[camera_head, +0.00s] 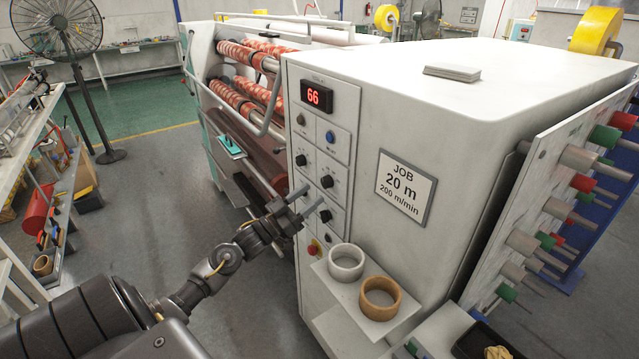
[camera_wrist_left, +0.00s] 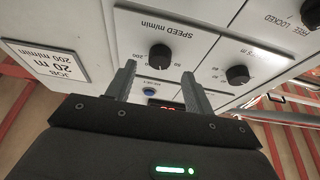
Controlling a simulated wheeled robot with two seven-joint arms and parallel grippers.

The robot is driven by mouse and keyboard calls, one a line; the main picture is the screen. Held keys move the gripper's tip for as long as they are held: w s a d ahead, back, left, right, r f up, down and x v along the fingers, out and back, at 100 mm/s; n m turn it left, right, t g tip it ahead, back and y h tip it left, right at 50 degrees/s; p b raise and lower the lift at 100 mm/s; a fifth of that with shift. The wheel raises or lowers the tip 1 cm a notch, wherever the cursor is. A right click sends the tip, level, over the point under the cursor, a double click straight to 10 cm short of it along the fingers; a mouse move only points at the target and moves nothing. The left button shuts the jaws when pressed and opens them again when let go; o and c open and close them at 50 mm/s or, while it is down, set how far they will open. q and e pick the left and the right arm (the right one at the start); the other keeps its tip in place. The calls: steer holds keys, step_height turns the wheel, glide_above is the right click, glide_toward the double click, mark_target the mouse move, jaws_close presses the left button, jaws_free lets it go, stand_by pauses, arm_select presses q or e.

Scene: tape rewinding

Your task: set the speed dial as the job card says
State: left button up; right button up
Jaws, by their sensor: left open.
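The speed dial (camera_head: 327,181) is a black knob in the right column of the machine's white panel, below a blue button (camera_head: 330,136). In the left wrist view the dial (camera_wrist_left: 160,57) appears upside down under the label "SPEED m/min"; its pointer is too small to read. The job card (camera_head: 405,187) on the machine's side reads "JOB 20 m 200 m/min"; it also shows in the left wrist view (camera_wrist_left: 48,60). My left gripper (camera_head: 311,197) is open and empty before the panel. In the left wrist view its fingertips (camera_wrist_left: 158,70) flank the dial, seemingly apart from it.
A red display (camera_head: 317,96) reads 66. Another knob (camera_head: 301,160) sits left of the dial, and one (camera_head: 325,215) lies below it near my fingers. A red stop button (camera_head: 313,247) is lower left.

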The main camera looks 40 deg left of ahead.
mark_target(324, 185)
arm_select(q)
steer(key=p+x, duration=0.1)
steer(key=x, duration=0.2)
steer(key=shift+w+d+r, duration=0.15)
steer(key=shift+w+r, duration=0.05)
steer(key=shift+w, duration=0.4)
steer(key=shift+c, duration=0.2)
